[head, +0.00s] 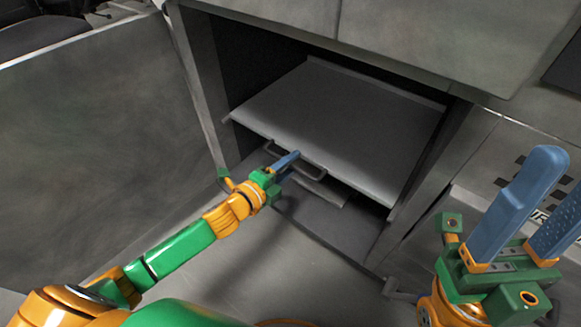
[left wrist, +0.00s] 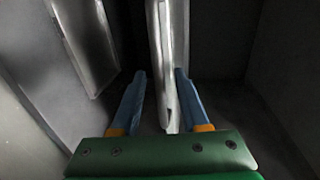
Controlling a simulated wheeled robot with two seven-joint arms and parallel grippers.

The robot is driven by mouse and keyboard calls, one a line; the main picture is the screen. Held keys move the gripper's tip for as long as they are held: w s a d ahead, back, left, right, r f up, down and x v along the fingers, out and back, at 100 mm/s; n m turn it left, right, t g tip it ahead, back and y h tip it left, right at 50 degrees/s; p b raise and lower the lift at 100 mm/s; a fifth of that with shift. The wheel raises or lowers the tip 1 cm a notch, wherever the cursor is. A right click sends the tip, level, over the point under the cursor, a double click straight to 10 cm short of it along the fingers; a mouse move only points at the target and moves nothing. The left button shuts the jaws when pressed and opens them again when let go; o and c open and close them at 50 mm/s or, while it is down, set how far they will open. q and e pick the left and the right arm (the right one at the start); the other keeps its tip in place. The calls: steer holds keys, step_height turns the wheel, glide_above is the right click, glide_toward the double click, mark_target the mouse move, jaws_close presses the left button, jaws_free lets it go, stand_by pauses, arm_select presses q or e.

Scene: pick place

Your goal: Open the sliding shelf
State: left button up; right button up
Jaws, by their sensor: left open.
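The sliding shelf (head: 345,115) is a flat grey panel inside the open cabinet, with a bar handle (head: 316,177) on its front. My left gripper (head: 290,164) is at this handle, its blue fingers overlapping it in the head view. In the left wrist view, the left gripper (left wrist: 160,88) is open. A pale upright bar-like part (left wrist: 172,60) shows between its fingers, closer to the right one; whether it is the handle or the shelf edge, and whether it touches, I cannot tell. My right gripper (head: 548,195) is open and empty at the right, away from the shelf.
Cabinet side walls flank the shelf, and a grey cabinet front (head: 450,35) is above it. A lower grey surface (head: 345,228) lies under the shelf. A large grey panel (head: 100,110) stands at the left. The floor (head: 250,265) in front looks clear.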

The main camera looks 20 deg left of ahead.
arm_select(q)
steer(key=shift+w, duration=0.15)
jaws_close()
stand_by(1.4)
